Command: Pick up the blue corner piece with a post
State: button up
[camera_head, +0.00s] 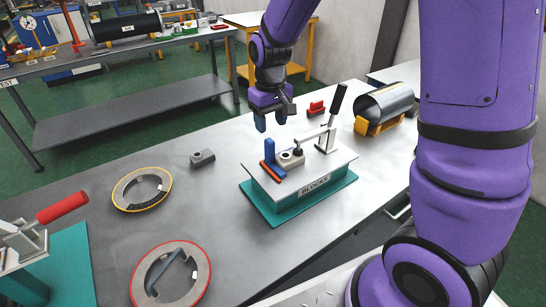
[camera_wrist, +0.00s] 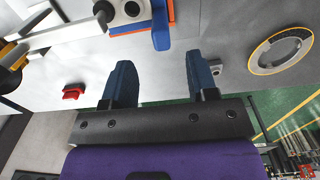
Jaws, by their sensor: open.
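The blue corner piece with a post (camera_head: 269,151) stands upright on the white top of the fixture labelled BLOCKS (camera_head: 314,191), beside an orange strip and a grey block with a hole. In the wrist view the blue piece (camera_wrist: 161,32) shows at the top, beyond my fingertips and roughly between their lines. My gripper (camera_head: 272,119) is above the fixture, just over the blue piece, with its blue fingers apart. In the wrist view my gripper (camera_wrist: 160,65) is open, with nothing between the fingers.
A toggle clamp with a black handle (camera_head: 337,98) stands on the fixture, right of the blue piece. A small red block (camera_head: 316,109) and a dark cylinder in a yellow cradle (camera_head: 385,106) are behind. A grey block (camera_head: 202,158) and two rings lie left on the grey table.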

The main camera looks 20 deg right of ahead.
aim_at(271, 141)
notch_tip(271, 141, down, 9)
jog(key=shift+r, duration=0.1)
dwell(0.5)
jog(key=shift+c, duration=0.4)
grip_shut()
